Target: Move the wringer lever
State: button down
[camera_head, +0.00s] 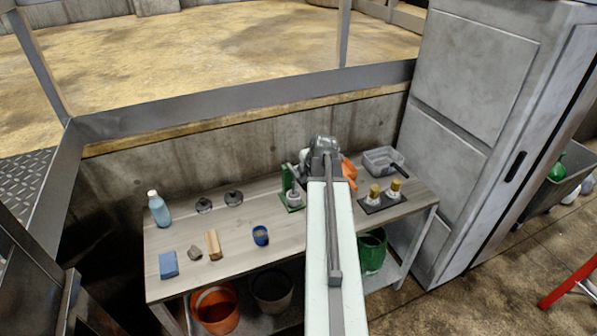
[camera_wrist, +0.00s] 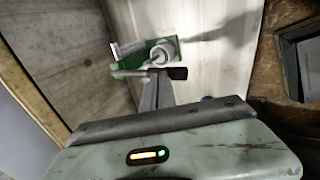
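The green wringer (camera_head: 287,180) stands on the workbench, just left of my arm in the head view. In the wrist view the wringer (camera_wrist: 127,48) shows a green body with a pale round part. A thin rod that looks like the wringer lever (camera_wrist: 128,74) runs out from its near side. My gripper (camera_wrist: 157,78) reaches up to this rod, and a dark piece lies across its tip. I cannot tell whether the fingers touch or hold the lever. In the head view my arm hides part of the bench, and the fingertips are not clear.
The workbench (camera_head: 200,275) holds a blue bottle (camera_head: 159,209), a blue block (camera_head: 168,264), a wooden block (camera_head: 213,244) and a blue cup (camera_head: 261,236). A grey tray (camera_head: 383,161) sits at the right. A concrete wall runs behind; a tall cabinet (camera_head: 470,130) stands at the right.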

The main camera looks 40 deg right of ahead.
aim_at(304, 185)
jog(key=shift+f+b, duration=1.6)
jog(key=shift+f, duration=0.15)
jog(key=p+v, duration=0.7)
jog(key=v, duration=0.1)
jog(key=shift+r, duration=0.2)
dwell(0.5)
jog(key=shift+a, duration=0.1)
